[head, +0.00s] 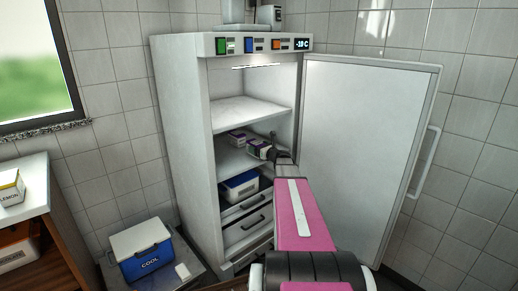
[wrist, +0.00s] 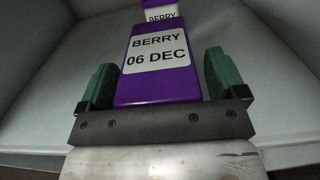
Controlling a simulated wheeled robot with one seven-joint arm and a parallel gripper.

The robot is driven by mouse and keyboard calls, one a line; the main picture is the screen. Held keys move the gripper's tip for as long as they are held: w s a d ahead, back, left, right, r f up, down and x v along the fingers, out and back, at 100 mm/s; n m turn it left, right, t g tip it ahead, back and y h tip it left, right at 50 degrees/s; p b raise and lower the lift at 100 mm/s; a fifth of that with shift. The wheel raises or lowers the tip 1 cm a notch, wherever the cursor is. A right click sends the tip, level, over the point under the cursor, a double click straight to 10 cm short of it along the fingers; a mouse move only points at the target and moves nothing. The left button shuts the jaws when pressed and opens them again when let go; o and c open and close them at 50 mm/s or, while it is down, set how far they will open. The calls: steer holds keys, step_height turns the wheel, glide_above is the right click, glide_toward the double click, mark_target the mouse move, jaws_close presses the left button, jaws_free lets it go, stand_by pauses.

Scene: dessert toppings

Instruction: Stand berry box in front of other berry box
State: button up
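A purple berry box (wrist: 161,88) with a white label reading "BERRY 06 DEC" is between the two green fingers of my gripper (wrist: 159,72) in the wrist view. Narrow gaps show between the fingers and its sides, so the gripper looks open around it. The other berry box (wrist: 160,14) is directly beyond it, partly hidden by the nearer one. In the head view the nearer box (head: 257,146) is at my gripper (head: 268,151) on the middle shelf, and the other box (head: 237,137) is behind it to the left. Whether the boxes touch is unclear.
The freezer (head: 180,150) stands open, its door (head: 365,150) swung to the right. The upper shelf (head: 250,112) is empty. A blue bin (head: 240,188) is below, above drawers. A blue cooler (head: 140,250) stands at lower left. A lemon box (head: 10,190) is on the left counter.

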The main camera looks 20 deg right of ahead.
steer(key=shift+s+r, duration=0.1)
steer(key=shift+r, duration=0.05)
steer(key=v, duration=1.1)
steer(key=shift+s+d, duration=0.15)
steer(key=shift+s, duration=0.25)
stand_by(0.8)
